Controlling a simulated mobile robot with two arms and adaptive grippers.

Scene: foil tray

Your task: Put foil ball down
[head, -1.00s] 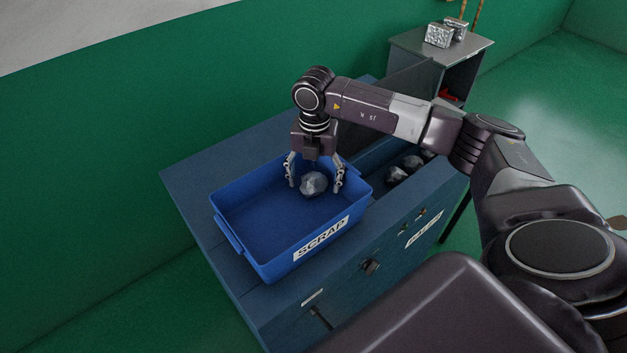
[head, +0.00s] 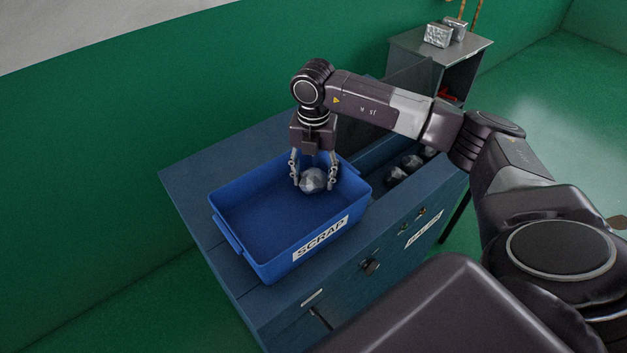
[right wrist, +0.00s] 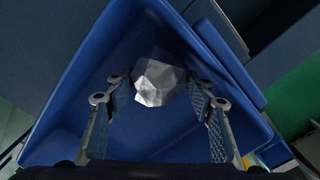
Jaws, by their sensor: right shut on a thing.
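The foil ball (head: 313,181) is a crumpled, silvery, faceted lump at the back right of the blue bin labelled SCRAP (head: 262,262). My right gripper (head: 315,188) points down into the bin and is shut on the foil ball, one finger on each side. In the right wrist view the foil ball (right wrist: 161,82) shows between the tips of my right gripper (right wrist: 160,92), with the blue bin wall (right wrist: 85,75) around it. Whether the ball touches the bin floor is hard to tell. My left gripper is not in view.
The bin stands on a dark blue cabinet (head: 190,180). A grey stand (head: 455,52) with silvery blocks (head: 438,35) is at the back right. The bin's left part is empty.

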